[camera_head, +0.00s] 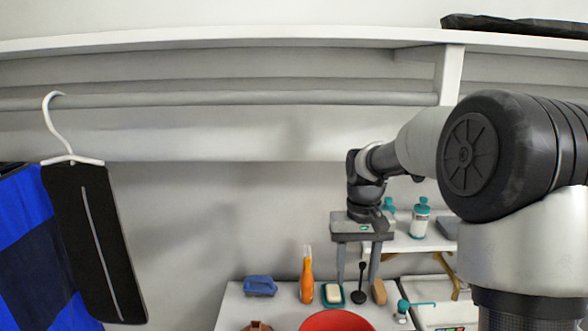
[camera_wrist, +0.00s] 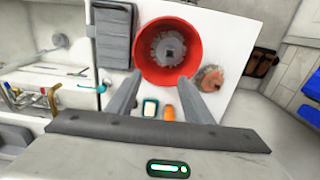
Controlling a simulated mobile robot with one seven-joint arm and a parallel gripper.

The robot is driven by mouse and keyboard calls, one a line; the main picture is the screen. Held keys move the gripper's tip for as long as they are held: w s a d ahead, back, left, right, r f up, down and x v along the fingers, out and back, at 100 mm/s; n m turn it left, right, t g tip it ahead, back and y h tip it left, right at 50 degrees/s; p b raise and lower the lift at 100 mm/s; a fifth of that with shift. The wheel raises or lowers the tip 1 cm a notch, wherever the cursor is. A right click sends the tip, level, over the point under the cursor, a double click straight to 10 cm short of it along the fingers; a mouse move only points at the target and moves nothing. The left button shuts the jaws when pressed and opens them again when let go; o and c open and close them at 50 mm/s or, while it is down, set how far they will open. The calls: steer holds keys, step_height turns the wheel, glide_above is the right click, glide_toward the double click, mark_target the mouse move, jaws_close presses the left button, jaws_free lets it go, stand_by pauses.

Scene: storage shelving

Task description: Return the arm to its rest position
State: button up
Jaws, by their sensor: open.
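My arm reaches in from the right in the head view, bent at the elbow. My gripper (camera_head: 357,276) points down in front of the wall, over a white table with small items. Its two grey fingers are apart with nothing between them. In the wrist view, my gripper (camera_wrist: 158,77) also shows spread fingers, with a red bowl (camera_wrist: 196,63) beyond the tips. The gripper holds nothing.
The white table (camera_head: 236,308) holds an orange bottle (camera_head: 307,283), a blue item (camera_head: 260,286) and a soap dish (camera_head: 333,294). A rail (camera_head: 220,101) runs along the wall, with hung clothing (camera_head: 90,245) at left. White bottles (camera_head: 420,222) stand behind, right of the gripper.

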steer(key=s+r+t, duration=0.3)
steer(key=s+r, duration=0.8)
steer(key=s, duration=0.1)
steer(key=s+t+p, duration=0.1)
steer(key=s+t, duration=0.1)
steer(key=s, duration=1.1)
steer(key=shift+t, duration=0.3)
steer(key=shift+r, duration=0.1)
